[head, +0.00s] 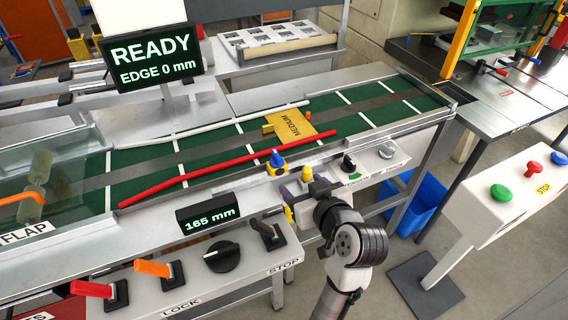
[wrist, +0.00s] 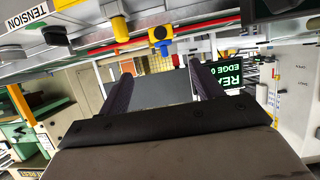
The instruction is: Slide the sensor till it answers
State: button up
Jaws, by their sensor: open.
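The sensor appears to be the small yellow block with a blue top (head: 277,161) on the front rail of the green conveyor. It also shows in the wrist view as a yellow and blue piece (wrist: 160,40) beyond my fingers. My gripper (head: 289,201) is in front of the rail, below and slightly right of the sensor. It is open and empty, apart from the sensor; its two dark fingers (wrist: 160,85) are spread in the wrist view. A display (head: 153,58) reads READY, EDGE 0 mm. A small readout (head: 208,219) reads 165 mm.
A yellow plate marked MEDIUM (head: 292,124) lies on the belt between a red guide (head: 230,168) and a white guide. A yellow knob (head: 306,173) stands close right of the sensor. Levers and a black dial (head: 221,256) are on the front panel. A blue bin (head: 415,205) stands below.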

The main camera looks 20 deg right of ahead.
aim_at(280, 167)
jog(key=x, duration=0.4)
jog(key=b+x, duration=0.1)
jog(key=x, duration=0.8)
jog(key=shift+w+a+f, duration=0.3)
jog(key=shift+c, duration=0.3)
jog(key=c, duration=1.3)
jog(key=d, duration=0.4)
jog(key=o, duration=1.4)
jog(key=shift+c, duration=0.2)
